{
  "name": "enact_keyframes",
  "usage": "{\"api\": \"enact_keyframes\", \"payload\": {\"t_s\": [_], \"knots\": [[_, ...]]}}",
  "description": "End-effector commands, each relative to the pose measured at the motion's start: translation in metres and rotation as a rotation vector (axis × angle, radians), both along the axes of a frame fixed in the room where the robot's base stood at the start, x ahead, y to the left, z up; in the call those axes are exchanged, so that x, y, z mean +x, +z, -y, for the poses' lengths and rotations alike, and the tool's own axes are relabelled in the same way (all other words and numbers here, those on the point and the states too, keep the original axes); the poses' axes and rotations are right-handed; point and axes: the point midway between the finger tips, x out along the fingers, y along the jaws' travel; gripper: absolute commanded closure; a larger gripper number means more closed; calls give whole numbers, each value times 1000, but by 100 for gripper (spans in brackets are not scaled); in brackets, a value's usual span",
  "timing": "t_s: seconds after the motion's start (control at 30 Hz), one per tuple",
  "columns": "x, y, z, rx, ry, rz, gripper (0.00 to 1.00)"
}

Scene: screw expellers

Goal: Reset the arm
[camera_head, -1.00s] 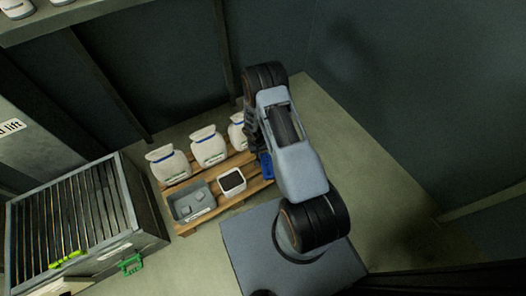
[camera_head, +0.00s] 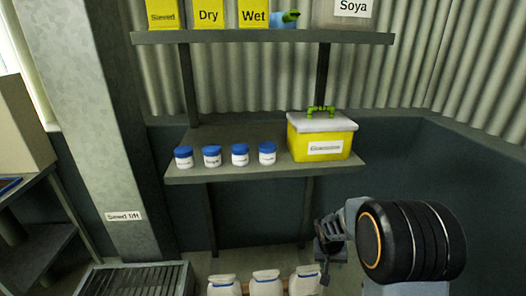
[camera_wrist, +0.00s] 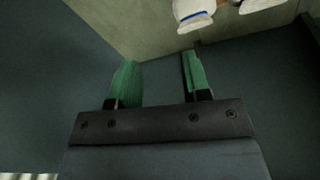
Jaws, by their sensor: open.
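My gripper (camera_wrist: 158,70) shows in the wrist view with its two green fingers apart and nothing between them. Beyond the fingers are the dark floor or wall surface and a paler strip. In the head view my gripper (camera_head: 330,246) is at the lower right, beside the dark round joint of my arm, in front of the dark wall. Its fingertips are too small and dark there to make out.
A shelf (camera_head: 215,172) holds several blue-lidded jars and a yellow box (camera_head: 325,140) with a green handle. Yellow bins stand on the upper shelf (camera_head: 265,38). White sacks (camera_head: 266,284) stand below. A slatted metal unit (camera_head: 135,280) is at the lower left. The right corner looks clear.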

Motion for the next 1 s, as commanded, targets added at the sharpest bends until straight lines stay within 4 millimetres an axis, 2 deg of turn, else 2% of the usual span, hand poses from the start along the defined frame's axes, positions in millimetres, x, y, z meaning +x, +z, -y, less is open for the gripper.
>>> {"api": "enact_keyframes", "payload": {"t_s": [0.03, 0.1, 0.2, 0.3, 0.4, 0.5, 0.63, 0.77, 1.0], "knots": [[-10, 60, -4, 7, 13, 26, 56], [-27, 113, -11, 22, 35, 50, 56], [-56, 180, -20, 45, 71, 81, 56], [-85, 232, -29, 71, 110, 110, 56], [-111, 271, -37, 96, 148, 138, 56], [-132, 298, -44, 117, 182, 159, 56], [-150, 318, -49, 136, 213, 179, 56], [-160, 325, -52, 145, 230, 188, 56], [-160, 325, -52, 145, 230, 188, 56]]}}
